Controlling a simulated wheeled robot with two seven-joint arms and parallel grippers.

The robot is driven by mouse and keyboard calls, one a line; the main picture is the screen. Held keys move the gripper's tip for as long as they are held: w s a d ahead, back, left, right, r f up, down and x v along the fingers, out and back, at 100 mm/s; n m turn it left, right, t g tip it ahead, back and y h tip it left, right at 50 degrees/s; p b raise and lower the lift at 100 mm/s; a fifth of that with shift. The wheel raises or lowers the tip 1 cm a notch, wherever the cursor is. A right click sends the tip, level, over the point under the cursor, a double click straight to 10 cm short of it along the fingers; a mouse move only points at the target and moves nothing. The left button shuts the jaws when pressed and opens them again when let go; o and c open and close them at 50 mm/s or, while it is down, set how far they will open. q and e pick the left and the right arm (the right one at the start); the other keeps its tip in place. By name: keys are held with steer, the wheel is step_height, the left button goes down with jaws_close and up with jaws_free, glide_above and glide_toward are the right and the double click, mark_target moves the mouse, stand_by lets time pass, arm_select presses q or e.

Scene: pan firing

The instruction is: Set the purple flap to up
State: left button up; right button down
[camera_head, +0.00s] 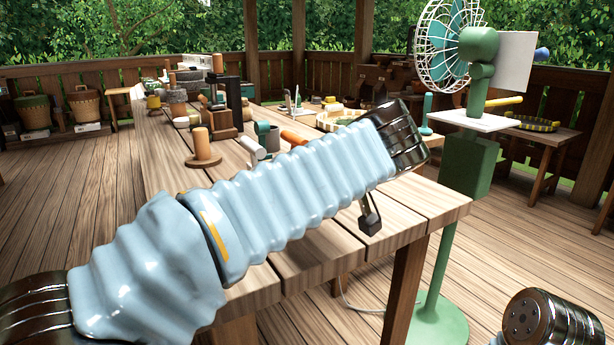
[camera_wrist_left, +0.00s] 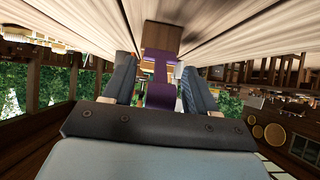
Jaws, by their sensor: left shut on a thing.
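The purple flap (camera_wrist_left: 160,96) shows in the left wrist view, in line with the gap between the fingers of my left gripper (camera_wrist_left: 158,88). It has a wide near part, a narrower middle and a wider far end by a brown wooden block (camera_wrist_left: 162,36). My left gripper is shut on the flap. In the head view my left arm reaches across the table from the left. The flap and the left fingers are hidden there. Whether the flap is up or down I cannot tell. My right gripper is not in view.
The wooden table (camera_head: 440,205) holds a peg on a round base (camera_head: 203,147), a dark press-like stand (camera_head: 232,100) and several small items. A green fan (camera_head: 480,50) stands on a green post (camera_head: 465,165) just right of the table. The deck floor left is clear.

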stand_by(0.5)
arm_select(q)
steer(key=o, duration=1.5)
steer(key=shift+c, duration=0.2)
steer(key=p+v, duration=0.1)
steer(key=v, duration=1.2)
steer(key=shift+s+r+p, duration=0.15)
steer(key=shift+r+p, duration=0.15)
steer(key=shift+r, duration=0.1)
steer(key=shift+d, duration=0.1)
